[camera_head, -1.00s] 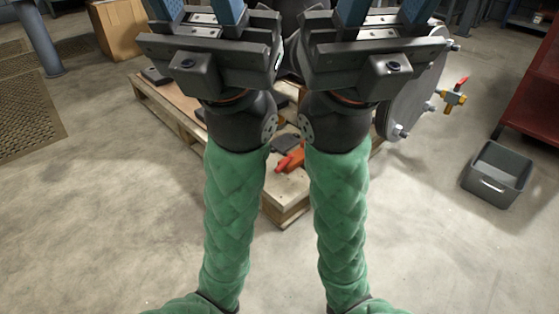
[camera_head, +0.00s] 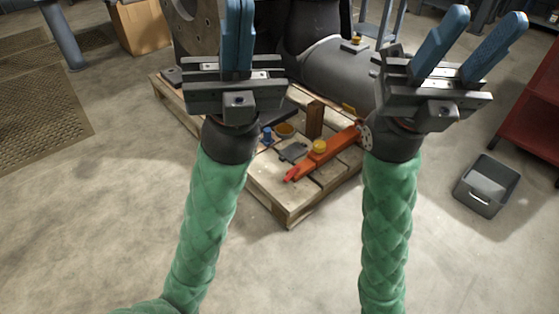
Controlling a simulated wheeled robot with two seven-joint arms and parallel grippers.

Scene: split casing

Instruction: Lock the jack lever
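An orange jack-like tool (camera_head: 335,143) lies on the wooden pallet, with a yellow round part on it and a red lever-like tip (camera_head: 291,174) toward the front. I cannot tell whether the lever is locked. My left gripper (camera_head: 240,8) is raised to the left of the tool, its blue fingers close together with nothing seen between them. My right gripper (camera_head: 493,20) is raised to the right, its blue fingers apart and empty. Both are apart from the tool. My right wrist hides the tool's far end.
The pallet (camera_head: 290,212) carries a large dark cylindrical casing (camera_head: 340,75), a brown block (camera_head: 315,119) and small parts. A grey bin (camera_head: 487,184) stands on the floor at right, near a red cabinet (camera_head: 535,115). A cardboard box (camera_head: 142,27) is back left. The front floor is clear.

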